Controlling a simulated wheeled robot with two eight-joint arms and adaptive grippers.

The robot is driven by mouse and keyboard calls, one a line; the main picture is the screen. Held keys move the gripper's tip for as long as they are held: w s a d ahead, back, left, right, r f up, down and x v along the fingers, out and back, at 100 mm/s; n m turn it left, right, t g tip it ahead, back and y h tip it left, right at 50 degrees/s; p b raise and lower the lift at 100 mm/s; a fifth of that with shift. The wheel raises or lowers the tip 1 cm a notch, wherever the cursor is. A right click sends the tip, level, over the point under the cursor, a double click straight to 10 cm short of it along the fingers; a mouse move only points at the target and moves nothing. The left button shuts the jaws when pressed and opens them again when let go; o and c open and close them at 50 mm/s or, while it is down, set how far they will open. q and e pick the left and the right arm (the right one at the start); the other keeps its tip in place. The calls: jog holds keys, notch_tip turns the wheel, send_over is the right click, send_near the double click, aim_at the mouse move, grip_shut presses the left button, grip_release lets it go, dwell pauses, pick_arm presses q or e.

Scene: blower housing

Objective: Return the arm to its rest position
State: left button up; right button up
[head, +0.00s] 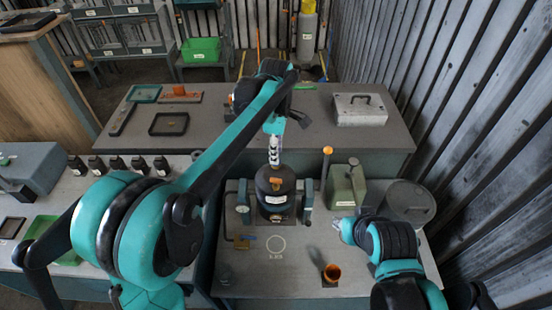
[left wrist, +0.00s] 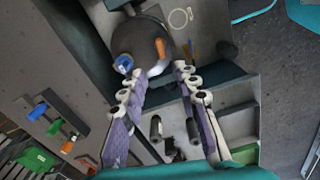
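My left arm reaches up from the left in the head view and bends over the workbench. Its gripper (head: 274,158) points down just above the black round blower housing (head: 276,188).
A green canister (head: 345,185) and an orange-topped post (head: 326,165) stand right of the housing. A grey round container (head: 407,203) is near the right arm. A metal box (head: 360,109) and trays (head: 169,124) lie on the back table.

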pick_arm(q)
jog(key=shift+r, duration=0.1)
dwell(0.4)
jog(key=s+a+f+m+t+b, duration=0.3)
jog(key=s+a+m+b, duration=0.3)
jog(key=s+a, duration=0.45)
jog(key=s+a+f+m+t+b, duration=0.3)
jog(key=s+a+f+m+t, duration=0.1)
jog(key=s+a+f+m, duration=0.3)
jog(key=s+f+m, duration=0.2)
jog(key=s+f, duration=0.1)
jog(key=shift+s+a+m+b, duration=0.15)
jog(key=shift+s+m+b, duration=0.05)
jog(key=shift+m+b, duration=0.2)
jog(key=shift+f, duration=0.15)
dwell(0.5)
